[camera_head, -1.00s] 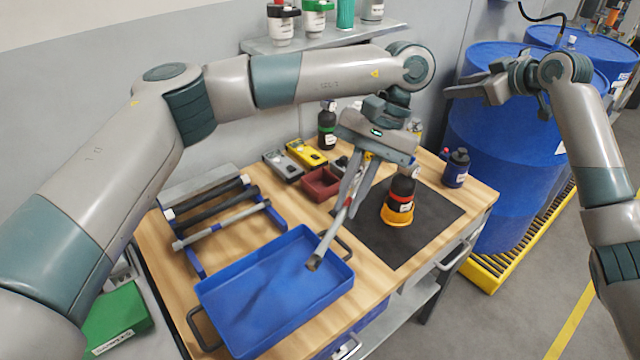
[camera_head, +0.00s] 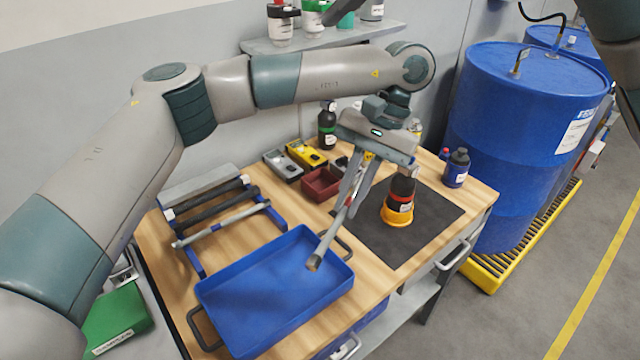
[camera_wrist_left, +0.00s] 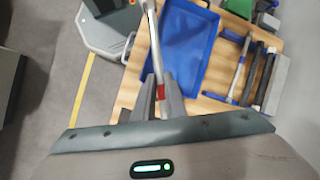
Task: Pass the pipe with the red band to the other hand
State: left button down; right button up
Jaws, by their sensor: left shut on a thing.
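The pipe with the red band (camera_head: 324,248) is a thin grey tube with a dark lower end. It hangs tilted, its low end above the blue tray (camera_head: 232,318). My left gripper (camera_head: 349,200) is shut on it. In the left wrist view the pipe (camera_wrist_left: 154,45) runs up from between the fingers of my left gripper (camera_wrist_left: 161,98), with the red band at the fingertips. Part of my right arm shows at the top right corner. A dark grey piece at the top centre, before the shelf, may be my right gripper; its jaws cannot be made out.
A rack (camera_head: 190,262) with several pipes stands left of the tray. A bottle with an orange base (camera_head: 397,215) stands on the black mat (camera_head: 437,215). A red bin (camera_head: 320,184) and blue bottle (camera_head: 456,170) are on the bench. A blue drum (camera_head: 500,150) stands behind.

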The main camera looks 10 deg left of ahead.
pick_arm(q)
jog(key=shift+a, duration=0.1)
pick_arm(e)
jog(key=s+a+f+n+h, duration=0.3)
jog(key=s+f+n+h, duration=0.35)
jog(key=s+f, duration=0.65)
pick_arm(q)
jog(key=shift+s, duration=0.1)
jog(key=shift+w, duration=0.25)
jog(key=shift+s, duration=0.2)
pick_arm(e)
jog(key=d+f+g+h, duration=0.1)
jog(key=d+f+h, duration=0.1)
jog(key=f, duration=0.6)
jog(key=shift+s+d+f+g, duration=0.15)
jog(key=shift+s+d+g, duration=0.15)
jog(key=shift+d, duration=0.5)
pick_arm(q)
jog(key=shift+w, duration=0.1)
pick_arm(e)
jog(key=shift+w, duration=0.1)
